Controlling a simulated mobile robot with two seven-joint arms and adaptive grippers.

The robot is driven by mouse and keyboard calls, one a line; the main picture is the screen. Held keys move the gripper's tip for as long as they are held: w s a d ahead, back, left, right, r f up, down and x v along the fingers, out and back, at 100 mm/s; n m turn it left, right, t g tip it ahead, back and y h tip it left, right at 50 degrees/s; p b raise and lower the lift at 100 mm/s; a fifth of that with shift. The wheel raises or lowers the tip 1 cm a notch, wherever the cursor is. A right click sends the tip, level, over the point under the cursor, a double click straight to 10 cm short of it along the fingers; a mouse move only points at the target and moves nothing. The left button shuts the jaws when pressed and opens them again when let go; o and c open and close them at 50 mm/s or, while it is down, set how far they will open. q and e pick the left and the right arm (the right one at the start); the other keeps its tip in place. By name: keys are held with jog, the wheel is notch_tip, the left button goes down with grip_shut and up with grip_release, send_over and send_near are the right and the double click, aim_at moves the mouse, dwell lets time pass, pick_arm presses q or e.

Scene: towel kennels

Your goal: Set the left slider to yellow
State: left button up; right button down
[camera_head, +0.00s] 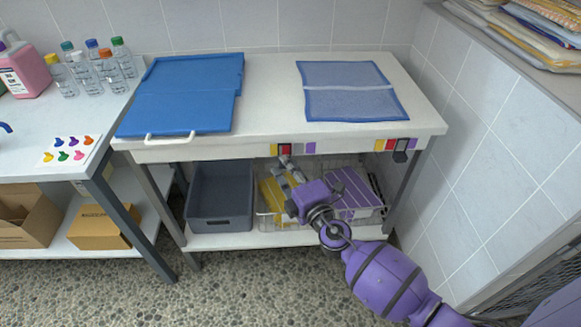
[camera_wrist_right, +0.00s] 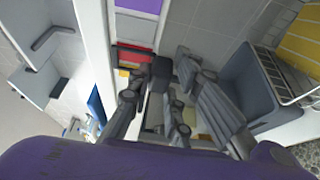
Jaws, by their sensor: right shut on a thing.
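The left slider (camera_head: 285,155) is a dark frame with a tab on the colour strip along the table's front edge. The strip runs yellow (camera_head: 274,150), red (camera_head: 285,149), grey and purple (camera_head: 310,147) from left to right. The frame appears to be around the red field, which also shows in the wrist view (camera_wrist_right: 133,60) with part of the yellow (camera_wrist_right: 124,73) beside it. My right gripper (camera_head: 284,162) reaches up from below and is shut on the slider's dark tab (camera_wrist_right: 160,72). The fingers partly hide the tab. My left gripper is not in view.
A second colour strip with a dark slider (camera_head: 400,151) is on the right of the table edge. A grey bin (camera_head: 220,205) and a wire basket (camera_head: 265,220) with yellow and purple towels stand on the shelf below. A blue panel (camera_head: 190,90) and blue mesh (camera_head: 350,105) lie on top.

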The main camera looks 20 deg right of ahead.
jog(key=a, duration=0.2)
jog(key=shift+w+a, duration=0.35)
jog(key=shift+a, duration=0.05)
jog(key=c, duration=1.6)
grip_release()
jog(key=shift+a, duration=0.15)
jog(key=s, duration=0.4)
jog(key=s+d, duration=0.1)
jog(key=s, duration=0.7)
jog(key=shift+d, duration=0.3)
